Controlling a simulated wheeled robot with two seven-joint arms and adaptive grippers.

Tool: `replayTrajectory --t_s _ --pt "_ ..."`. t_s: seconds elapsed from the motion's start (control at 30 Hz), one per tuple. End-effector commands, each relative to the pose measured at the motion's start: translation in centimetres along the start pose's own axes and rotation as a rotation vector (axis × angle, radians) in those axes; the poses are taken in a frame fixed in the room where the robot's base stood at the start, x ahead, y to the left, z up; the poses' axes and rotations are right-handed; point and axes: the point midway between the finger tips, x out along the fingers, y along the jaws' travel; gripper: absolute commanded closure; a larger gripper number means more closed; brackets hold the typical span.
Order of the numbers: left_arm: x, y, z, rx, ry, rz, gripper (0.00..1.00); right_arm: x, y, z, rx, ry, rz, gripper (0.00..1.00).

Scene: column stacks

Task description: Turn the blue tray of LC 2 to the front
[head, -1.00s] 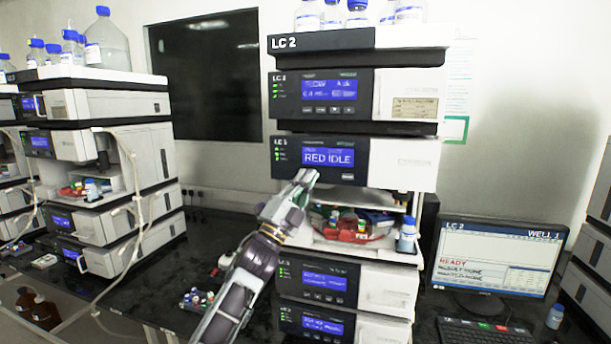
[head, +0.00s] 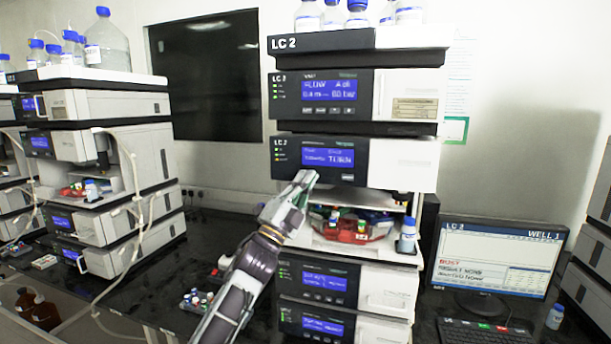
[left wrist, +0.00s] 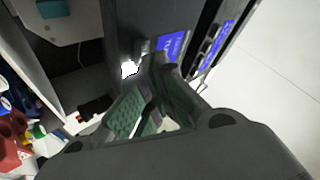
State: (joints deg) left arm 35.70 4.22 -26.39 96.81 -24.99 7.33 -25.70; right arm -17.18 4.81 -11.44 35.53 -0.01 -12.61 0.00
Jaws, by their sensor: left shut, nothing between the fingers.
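LC 2 (head: 405,160) is the tall stack in the middle of the head view. Its open sampler bay holds a carousel with a red tray (head: 345,231) at the front and a blue piece (head: 377,217) behind it to the right, partly hidden. My left gripper (head: 304,178) is shut and empty, its tips at the lower edge of the dark panel above the bay, below its display (head: 328,157). In the left wrist view the gripper (left wrist: 158,72) is near the panel, with red (left wrist: 10,155) and blue (left wrist: 14,100) pieces at the left edge. My right gripper is not in view.
A blue-capped bottle (head: 407,238) stands at the bay's right front. Another instrument stack (head: 105,105) stands left. A small rack of vials (head: 195,300) sits on the dark bench.

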Motion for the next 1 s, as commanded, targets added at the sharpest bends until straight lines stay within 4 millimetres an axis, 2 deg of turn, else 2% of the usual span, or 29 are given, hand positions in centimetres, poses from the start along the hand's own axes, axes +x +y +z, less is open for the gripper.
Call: replayTrajectory --t_s 0.7,1.0 --pt "-0.8 -0.6 -0.6 0.0 0.001 0.0 1.0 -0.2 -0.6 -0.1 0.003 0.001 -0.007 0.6" --pt "-1.8 -1.4 -1.3 0.0 0.001 0.0 1.0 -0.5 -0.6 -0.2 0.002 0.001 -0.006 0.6"
